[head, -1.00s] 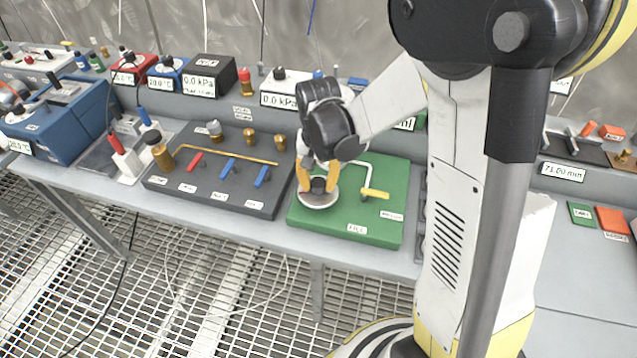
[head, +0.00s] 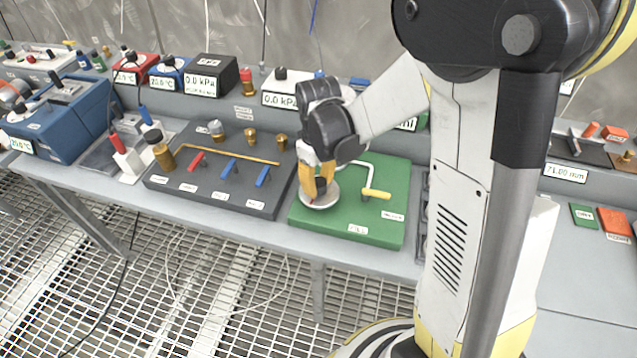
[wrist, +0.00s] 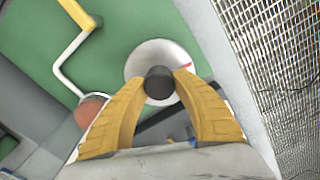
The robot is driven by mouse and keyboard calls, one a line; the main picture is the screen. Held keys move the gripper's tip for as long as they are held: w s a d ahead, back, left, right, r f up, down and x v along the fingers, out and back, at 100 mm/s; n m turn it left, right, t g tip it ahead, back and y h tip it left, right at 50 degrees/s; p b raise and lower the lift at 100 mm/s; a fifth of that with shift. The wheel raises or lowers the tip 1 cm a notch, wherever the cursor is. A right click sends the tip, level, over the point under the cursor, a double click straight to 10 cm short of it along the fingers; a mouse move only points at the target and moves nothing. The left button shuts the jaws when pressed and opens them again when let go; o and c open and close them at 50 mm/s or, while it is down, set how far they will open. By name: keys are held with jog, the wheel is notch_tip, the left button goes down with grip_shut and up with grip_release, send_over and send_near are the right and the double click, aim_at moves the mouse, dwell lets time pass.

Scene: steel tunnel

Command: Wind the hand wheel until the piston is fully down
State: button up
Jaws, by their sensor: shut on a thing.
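The hand wheel (head: 320,204) is a pale round disc with a dark central knob (head: 321,186), on a green base plate (head: 370,228). My gripper (head: 319,184) reaches down from above with its yellow fingers shut on the knob. In the wrist view the fingertips (wrist: 162,80) press on both sides of the dark knob (wrist: 159,86), and the pale disc (wrist: 150,57) spreads around it with a red mark near its rim. I cannot make out the piston in either view.
A white bent pipe and a yellow-handled lever (head: 376,193) stand right of the wheel. A dark panel (head: 215,180) with red and blue levers and brass fittings lies to the left. A display (head: 566,172) reads about 71.00 mm. Metal grating lies below the bench edge.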

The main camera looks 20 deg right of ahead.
aim_at(318, 181)
jog(key=shift+n, duration=1.1)
jog(key=o, duration=1.2)
notch_tip(318, 181, up, 12)
